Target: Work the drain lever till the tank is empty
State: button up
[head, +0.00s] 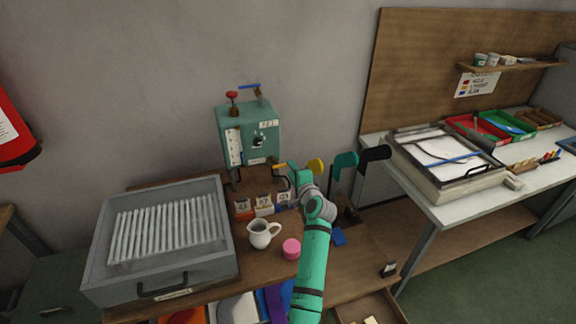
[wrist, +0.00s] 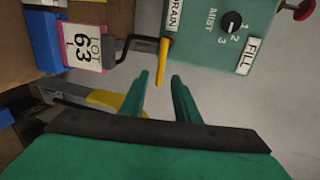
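The tank is a green box (head: 252,135) at the back of the bench, with a pale gauge strip on its left front; I cannot read the level. Part of the tank (wrist: 205,35) shows in the wrist view with DRAIN, MIST and FILL labels and a black dial. The drain lever is a yellow-orange handle (wrist: 163,52) beside the DRAIN label; it also shows in the head view (head: 280,166). My gripper (wrist: 161,77) is open, its two fingers apart. The lever's end is just ahead of the gap between the fingertips, apparently untouched.
A grey tray of white rods (head: 165,228) stands left. A white jug (head: 262,234), a pink pot (head: 291,249) and lot tags (head: 263,205) crowd the bench below the tank. A tag reading LOT 63 (wrist: 84,47) and a black bent pipe (wrist: 131,46) are left of the lever.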

jog(key=shift+x, duration=2.6)
jog(key=shift+c, duration=0.6)
grip_shut()
